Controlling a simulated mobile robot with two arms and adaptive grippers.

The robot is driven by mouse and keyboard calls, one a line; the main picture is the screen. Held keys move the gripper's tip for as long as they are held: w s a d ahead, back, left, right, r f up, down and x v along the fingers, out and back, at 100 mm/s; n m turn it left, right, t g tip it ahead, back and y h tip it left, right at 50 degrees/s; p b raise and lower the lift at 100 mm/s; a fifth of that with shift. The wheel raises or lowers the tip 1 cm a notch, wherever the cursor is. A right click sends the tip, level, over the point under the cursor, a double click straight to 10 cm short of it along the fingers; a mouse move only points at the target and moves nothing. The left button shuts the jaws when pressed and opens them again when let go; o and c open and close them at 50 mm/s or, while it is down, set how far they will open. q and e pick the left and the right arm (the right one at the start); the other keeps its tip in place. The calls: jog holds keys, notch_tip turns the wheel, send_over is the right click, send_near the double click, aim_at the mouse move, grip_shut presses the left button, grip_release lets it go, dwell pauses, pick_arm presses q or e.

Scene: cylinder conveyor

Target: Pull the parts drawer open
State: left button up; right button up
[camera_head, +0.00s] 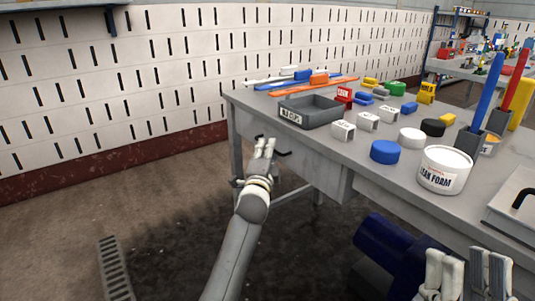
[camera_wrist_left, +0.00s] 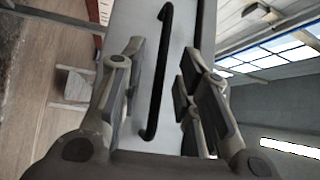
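The parts drawer (camera_head: 313,170) is a grey front set under the worktop, and it looks shut. Its black bar handle (camera_head: 286,153) shows just right of my left gripper (camera_head: 264,147). In the left wrist view the handle (camera_wrist_left: 153,80) runs lengthwise between the two open fingers, with the pale drawer front (camera_wrist_left: 178,60) behind it. The fingers stand apart on either side of the handle, and I see no contact. My right gripper (camera_head: 467,272) is at the lower right, open and empty, away from the drawer.
The grey workbench (camera_head: 350,152) carries a grey tray (camera_head: 310,122), several small coloured parts, a blue cylinder (camera_head: 384,152) and a white tub (camera_head: 444,171). A dark blue object (camera_head: 390,245) stands below the bench. The floor left of the bench is clear, with a drain grate (camera_head: 115,268).

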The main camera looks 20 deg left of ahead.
pick_arm(q)
jog(key=shift+w, duration=0.2)
jog(key=shift+c, duration=0.2)
grip_shut()
